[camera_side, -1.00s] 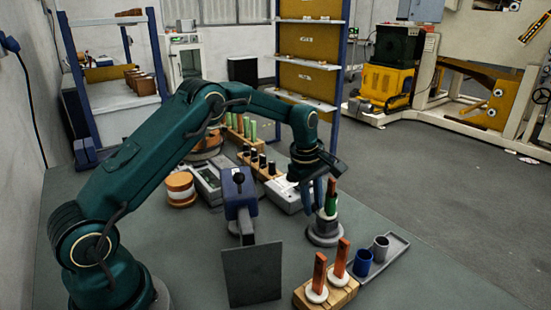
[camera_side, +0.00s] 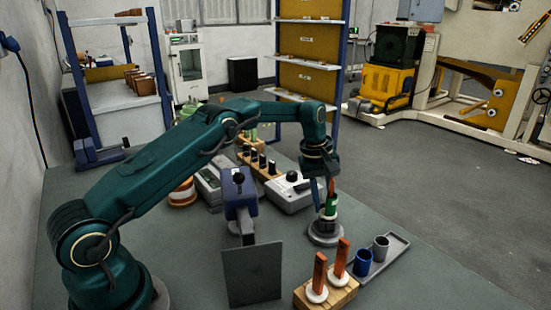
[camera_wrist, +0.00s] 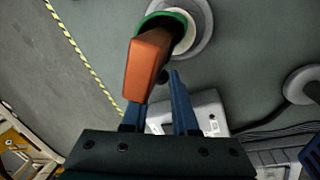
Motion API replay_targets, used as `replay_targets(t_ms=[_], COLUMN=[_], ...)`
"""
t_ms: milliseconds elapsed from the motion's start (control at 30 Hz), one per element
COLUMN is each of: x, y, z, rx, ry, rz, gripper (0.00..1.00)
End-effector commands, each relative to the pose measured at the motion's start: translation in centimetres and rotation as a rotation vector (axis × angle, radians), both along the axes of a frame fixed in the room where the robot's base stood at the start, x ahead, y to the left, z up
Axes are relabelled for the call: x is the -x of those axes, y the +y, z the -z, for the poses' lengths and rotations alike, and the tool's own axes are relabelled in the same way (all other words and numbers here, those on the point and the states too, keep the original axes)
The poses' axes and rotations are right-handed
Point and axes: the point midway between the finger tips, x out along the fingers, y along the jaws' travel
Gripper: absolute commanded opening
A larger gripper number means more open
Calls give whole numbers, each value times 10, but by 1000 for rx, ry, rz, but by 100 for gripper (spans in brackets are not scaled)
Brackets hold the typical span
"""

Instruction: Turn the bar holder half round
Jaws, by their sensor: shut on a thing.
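The bar holder (camera_side: 331,207), a green sleeve with an orange-brown bar (camera_side: 331,186) upright in it, stands on a round grey base (camera_side: 325,234) right of centre in the side view. In the wrist view the bar (camera_wrist: 147,65) leans large toward the camera, with the green rim (camera_wrist: 188,22) around its foot. My gripper (camera_side: 319,205) is low at the holder's left side. In the wrist view its blue fingers (camera_wrist: 160,88) reach up to the holder; the bar hides part of them and the exact contact. The jaws are shut on the holder.
A wooden block (camera_side: 335,292) with two bars in white discs stands in front. A grey tray (camera_side: 393,255) with blue and grey cups lies to the right. A blue clamp (camera_side: 239,195) with a dark plate (camera_side: 251,274) stands to the left. A grey device (camera_side: 290,192) is behind.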

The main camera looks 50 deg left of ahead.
Motion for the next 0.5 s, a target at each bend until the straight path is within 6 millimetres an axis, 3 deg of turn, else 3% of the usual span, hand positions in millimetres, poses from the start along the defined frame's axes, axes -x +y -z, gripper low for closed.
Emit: replay_targets(t_ms=[500], x=[-4], y=[-5], z=[0], rx=[2], ry=[0], rz=[107], gripper=[0])
